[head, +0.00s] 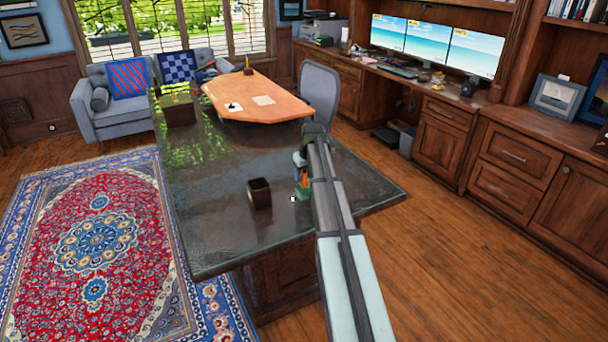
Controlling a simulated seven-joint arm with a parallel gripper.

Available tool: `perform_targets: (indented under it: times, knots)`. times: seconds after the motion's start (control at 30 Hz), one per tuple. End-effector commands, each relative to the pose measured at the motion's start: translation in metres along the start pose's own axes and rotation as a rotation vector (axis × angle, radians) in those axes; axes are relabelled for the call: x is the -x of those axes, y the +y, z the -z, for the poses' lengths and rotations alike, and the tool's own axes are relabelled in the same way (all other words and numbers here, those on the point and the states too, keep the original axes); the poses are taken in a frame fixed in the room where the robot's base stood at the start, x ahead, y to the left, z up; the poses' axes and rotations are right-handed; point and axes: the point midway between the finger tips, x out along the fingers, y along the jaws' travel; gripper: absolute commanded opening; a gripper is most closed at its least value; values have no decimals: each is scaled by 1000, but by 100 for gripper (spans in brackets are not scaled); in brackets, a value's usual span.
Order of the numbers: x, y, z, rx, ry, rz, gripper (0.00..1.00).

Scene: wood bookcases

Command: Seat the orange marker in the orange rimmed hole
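My arm reaches in from the bottom edge over the dark glass-topped desk. My gripper (300,160) is at its far end, small and partly hidden by the arm, so its fingers cannot be made out. Just below it in the picture is a small orange thing (304,180), possibly the orange marker. It shows directly above a small green block (301,194) on the desk. Whether the gripper touches the orange thing cannot be told. No orange rimmed hole can be made out at this size.
A dark brown open cup (259,193) stands left of the green block. A small white and black item (292,199) lies between them. An olive box (178,110) is at the desk's far left. The glass desktop (215,225) is clear at front left.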

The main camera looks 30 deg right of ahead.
Motion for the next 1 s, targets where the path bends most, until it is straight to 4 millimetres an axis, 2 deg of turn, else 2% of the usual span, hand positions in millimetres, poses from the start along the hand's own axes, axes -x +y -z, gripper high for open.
perform_targets:
  times: [0.23,0.37,0.47,0.8,1.0]
  knots:
    - [1,0,0,0,0,0,47]
    - [9,0,1,0,1,0,47]
    - [22,0,1,0,2,-1,47]
    - [83,0,1,-1,2,-1,47]
    - [109,0,1,0,1,-1,47]
